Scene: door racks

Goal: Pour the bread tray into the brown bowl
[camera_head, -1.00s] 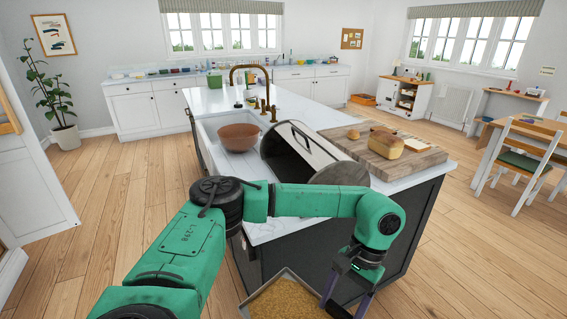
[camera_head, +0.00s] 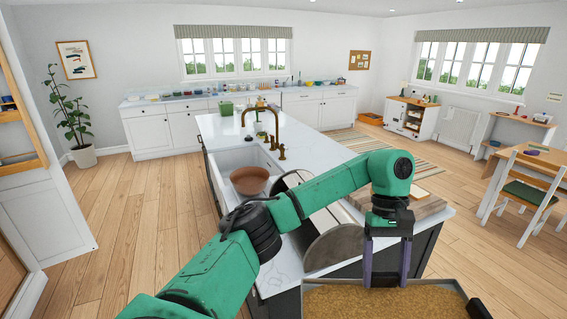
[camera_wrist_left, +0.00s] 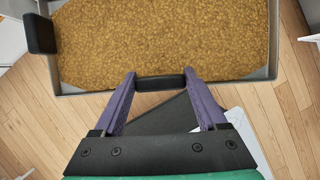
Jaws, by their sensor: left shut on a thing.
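The bread tray (camera_head: 458,287) is a grey metal pan filled with golden-brown crumbs, at the bottom of the head view and partly cut off by its edge. It looks roughly level. My left gripper (camera_head: 386,280) is shut on the tray's black handle, at the near rim in the left wrist view (camera_wrist_left: 160,83). A second black handle (camera_wrist_left: 40,33) shows at the tray's left there. The brown bowl (camera_head: 249,180) stands upright at the white sink, left of and beyond the tray. My right gripper is not in view.
A metal bread bin (camera_head: 335,247) lies on the white island worktop (camera_head: 283,262) between bowl and tray, partly hidden by my left arm. A wooden board (camera_head: 425,206) is at the right end. A brass tap (camera_head: 277,130) rises behind the bowl. Left floor is clear.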

